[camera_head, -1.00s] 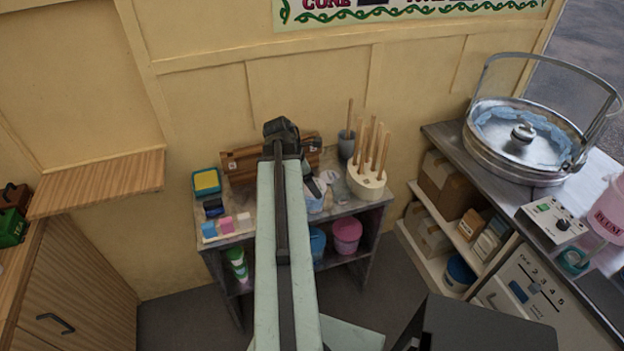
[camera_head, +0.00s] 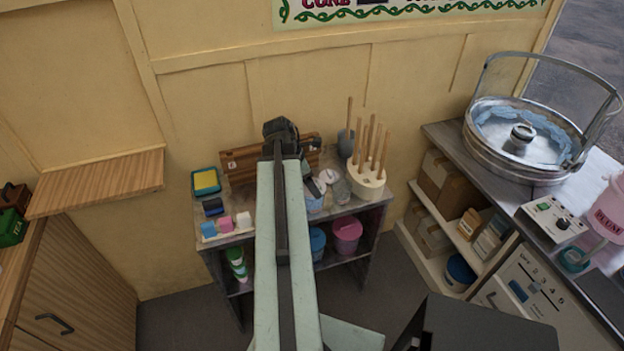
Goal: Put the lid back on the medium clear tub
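My arm reaches away over the low grey shelf unit (camera_head: 372,216). Its dark wrist end (camera_head: 281,132) shows near the wall; the fingertips are hidden behind the arm, so I cannot see whether they are open or hold anything. Just right of the arm, a small clear container (camera_head: 341,191) stands on the unit's top; I cannot tell its size class for sure. A pale round disc (camera_head: 328,176), possibly a lid, lies beside it. A pale blue tub (camera_head: 314,204) is partly hidden by the arm, with a dark grey piece above it.
A cream block with upright wooden sticks (camera_head: 367,184) and a grey cup with a stick (camera_head: 346,144) stand right. A pink tub (camera_head: 347,233) is below.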

